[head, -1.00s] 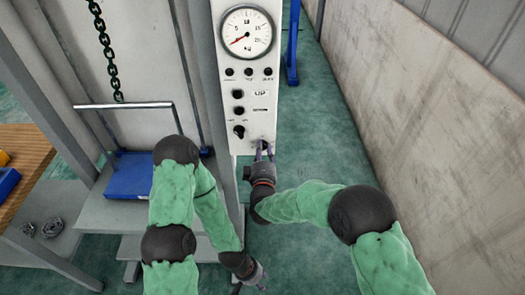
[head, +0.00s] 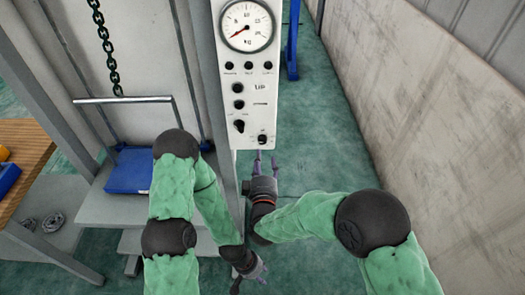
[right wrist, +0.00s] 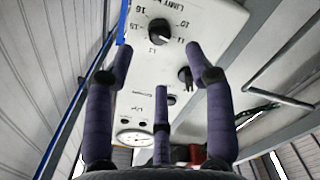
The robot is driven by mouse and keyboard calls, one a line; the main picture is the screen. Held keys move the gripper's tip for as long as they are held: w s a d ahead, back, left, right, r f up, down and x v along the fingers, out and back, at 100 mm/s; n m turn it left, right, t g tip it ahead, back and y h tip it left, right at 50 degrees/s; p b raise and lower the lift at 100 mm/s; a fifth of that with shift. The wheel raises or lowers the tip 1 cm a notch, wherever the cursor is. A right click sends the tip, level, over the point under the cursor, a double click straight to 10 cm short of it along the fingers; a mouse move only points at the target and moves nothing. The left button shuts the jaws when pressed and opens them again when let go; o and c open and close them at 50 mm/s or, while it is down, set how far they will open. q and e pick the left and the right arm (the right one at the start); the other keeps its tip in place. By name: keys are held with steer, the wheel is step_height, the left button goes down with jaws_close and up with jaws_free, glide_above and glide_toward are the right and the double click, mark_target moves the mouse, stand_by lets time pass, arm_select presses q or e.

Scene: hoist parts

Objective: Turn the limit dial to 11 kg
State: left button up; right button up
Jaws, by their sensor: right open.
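The limit dial (head: 262,139) is a small black knob at the lower right corner of the white control panel (head: 229,135). In the right wrist view the limit dial (right wrist: 159,30) shows upside down, with printed numbers around it; its exact setting is too small to read surely. My right gripper (head: 266,163) is just below the panel, open and empty. In the right wrist view its fingers (right wrist: 160,70) are spread apart, and the dial lies beyond them, untouched. My left gripper (head: 254,278) is low in the head view, away from the panel; its jaw state is unclear.
A round gauge (head: 247,25) and several other knobs and buttons sit higher on the panel. A chain (head: 107,45) hangs at the left above a blue block (head: 128,171). A concrete wall (head: 420,110) stands at the right, with clear green floor before it.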

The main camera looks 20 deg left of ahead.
steer(key=shift+v, duration=2.25)
